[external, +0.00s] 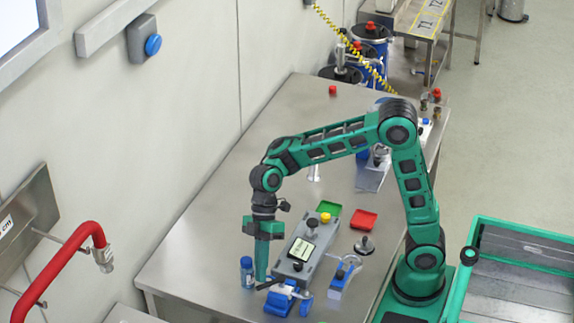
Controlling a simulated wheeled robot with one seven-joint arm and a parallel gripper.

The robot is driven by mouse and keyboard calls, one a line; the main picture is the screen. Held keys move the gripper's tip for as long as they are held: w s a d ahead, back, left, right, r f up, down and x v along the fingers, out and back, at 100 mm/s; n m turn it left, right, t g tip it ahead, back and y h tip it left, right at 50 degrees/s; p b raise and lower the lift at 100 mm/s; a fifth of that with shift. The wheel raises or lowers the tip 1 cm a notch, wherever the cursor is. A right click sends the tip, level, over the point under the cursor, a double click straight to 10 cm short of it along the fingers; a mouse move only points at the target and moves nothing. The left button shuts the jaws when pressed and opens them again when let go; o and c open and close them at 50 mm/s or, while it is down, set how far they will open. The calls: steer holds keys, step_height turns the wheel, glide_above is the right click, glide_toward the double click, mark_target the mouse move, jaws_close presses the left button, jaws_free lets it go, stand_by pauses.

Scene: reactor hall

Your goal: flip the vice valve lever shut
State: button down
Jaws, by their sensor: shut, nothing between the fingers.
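A blue vice (278,304) stands near the front edge of the steel table. A small part with a dark lever (268,284) shows at its top. The lever's exact angle is too small to tell. My gripper (261,279) points straight down with green fingers shut and empty. Its tips are at the left end of the lever in the picture; I cannot tell if they touch it.
A blue bottle (247,272) stands close on the left of my gripper. A grey box with knobs and a display (300,254) is just behind the vice. A blue block with a metal handwheel (342,276) stands to the right. Green (329,209) and red (364,219) trays lie further back. The table's left part (190,260) is clear.

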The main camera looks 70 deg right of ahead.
steer(key=n+g, duration=0.1)
steer(key=n, duration=0.1)
steer(key=s+a+n+g+h, duration=0.1)
steer(key=a+n+g, duration=0.1)
steer(key=n, duration=0.1)
steer(key=shift+s+a+n+h, duration=0.15)
steer(key=shift+s+n+h, duration=0.15)
steer(key=shift+h, duration=0.1)
steer(key=shift+s+a, duration=0.2)
steer(key=shift+s, duration=0.05)
stand_by(0.4)
steer(key=w, duration=0.4)
glide_toward(264, 285)
steer(key=shift+w+a+r, duration=0.1)
steer(key=shift+w+r, duration=0.75)
steer(key=shift+w, duration=0.25)
steer(key=shift+w+a+r, duration=0.1)
steer(key=shift+w+r, duration=0.7)
steer(key=shift+w, duration=0.3)
steer(key=shift+d, duration=0.1)
